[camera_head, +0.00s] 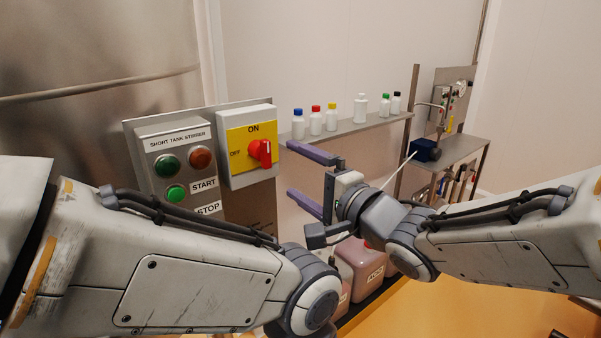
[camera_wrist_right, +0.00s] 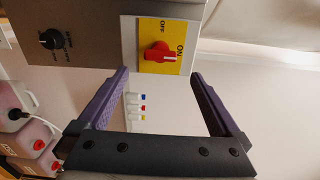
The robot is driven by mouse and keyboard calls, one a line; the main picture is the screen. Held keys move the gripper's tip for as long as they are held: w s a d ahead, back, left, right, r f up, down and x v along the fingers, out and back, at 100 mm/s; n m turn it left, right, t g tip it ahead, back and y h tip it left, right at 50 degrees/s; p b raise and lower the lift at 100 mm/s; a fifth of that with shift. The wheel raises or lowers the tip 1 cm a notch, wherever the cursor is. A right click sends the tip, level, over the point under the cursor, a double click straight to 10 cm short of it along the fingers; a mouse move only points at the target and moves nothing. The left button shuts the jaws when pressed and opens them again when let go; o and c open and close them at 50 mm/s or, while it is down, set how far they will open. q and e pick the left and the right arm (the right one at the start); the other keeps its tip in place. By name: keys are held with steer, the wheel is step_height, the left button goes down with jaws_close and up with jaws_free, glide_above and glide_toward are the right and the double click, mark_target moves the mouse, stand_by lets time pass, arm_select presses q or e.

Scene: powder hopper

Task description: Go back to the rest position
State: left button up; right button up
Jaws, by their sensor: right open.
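My right gripper (camera_head: 290,169) is open and empty, with its two purple fingers one above the other. It is to the right of the switch box (camera_head: 247,174). The red knob (camera_head: 261,152) sits on the yellow ON/OFF plate, and its handle appears to point toward ON. In the right wrist view the fingers (camera_wrist_right: 160,73) stand wide apart, and the red knob (camera_wrist_right: 158,52) shows beyond them, not touched. My left arm comes in from the left, low in the head view; its gripper does not show.
The stirrer panel (camera_head: 178,150) with green and red buttons is left of the switch. Small bottles (camera_head: 316,121) stand on a wall shelf (camera_head: 360,127). Pink containers (camera_head: 362,268) are low behind my arms. A side table (camera_head: 458,151) holds a dark blue box (camera_head: 425,151).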

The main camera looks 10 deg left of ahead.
steer(key=s+d+f+n+g+h+b, duration=0.1)
steer(key=s+d+f+n+h, duration=0.15)
steer(key=f, duration=0.45)
steer(key=s+d+f+n+g+h+b, duration=0.1)
steer(key=s+d+f+n+g+h, duration=0.1)
steer(key=d+f+h, duration=0.3)
steer(key=s+d+f+n+g+h+b, duration=0.1)
steer(key=s+d+f+n+h+b, duration=0.15)
steer(key=f, duration=0.55)
steer(key=s+d+f+n+g+h, duration=0.1)
steer(key=s+d+f+n+g, duration=0.2)
steer(key=s, duration=0.5)
steer(key=s+d+f+n+g+h, duration=0.2)
steer(key=s+d+f+n+g, duration=0.2)
steer(key=s, duration=0.4)
steer(key=shift+f+n+b, duration=0.25)
steer(key=shift+n+b, duration=0.15)
steer(key=shift+n, duration=0.2)
